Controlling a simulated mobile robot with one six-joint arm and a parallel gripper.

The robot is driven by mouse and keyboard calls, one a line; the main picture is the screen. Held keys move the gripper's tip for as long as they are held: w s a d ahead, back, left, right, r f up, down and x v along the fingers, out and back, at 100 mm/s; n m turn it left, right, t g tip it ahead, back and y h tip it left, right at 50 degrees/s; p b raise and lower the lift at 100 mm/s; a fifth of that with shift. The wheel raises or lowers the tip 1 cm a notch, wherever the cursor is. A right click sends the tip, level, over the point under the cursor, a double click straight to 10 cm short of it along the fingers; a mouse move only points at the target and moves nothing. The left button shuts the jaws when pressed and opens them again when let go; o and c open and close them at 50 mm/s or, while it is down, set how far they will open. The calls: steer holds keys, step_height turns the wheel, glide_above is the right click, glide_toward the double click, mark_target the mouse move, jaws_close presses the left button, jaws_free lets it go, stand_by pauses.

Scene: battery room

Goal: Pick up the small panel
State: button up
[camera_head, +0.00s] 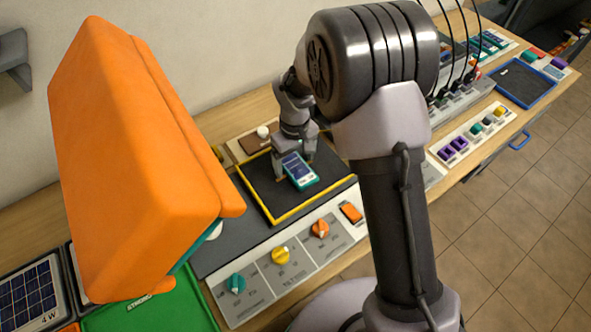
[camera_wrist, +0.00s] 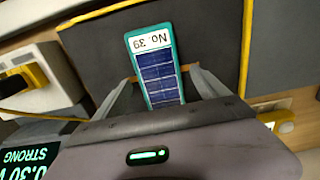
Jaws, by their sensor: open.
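The small panel (camera_head: 300,171) has a teal frame, dark blue cells and a pale label end. It lies on the dark mat inside the yellow-rimmed tray (camera_head: 270,223). In the wrist view the panel (camera_wrist: 158,65) shows its label "No. 39". My gripper (camera_head: 295,166) is open and low over the tray, at the panel's near-wall end. In the wrist view my gripper (camera_wrist: 163,77) has one finger on each side of the panel, with gaps visible. The panel's lower end in that view is hidden behind the gripper body. Finger height above the mat is unclear.
A large orange block (camera_head: 140,160) fills the left foreground. A knob console (camera_head: 285,265) runs along the tray's front. A larger panel marked "4 W" (camera_head: 28,297) and a green surface (camera_head: 150,315) lie at lower left. A blue-rimmed tray (camera_head: 522,84) stands at far right.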

steer(key=shift+f, duration=0.1)
steer(key=c, duration=1.8)
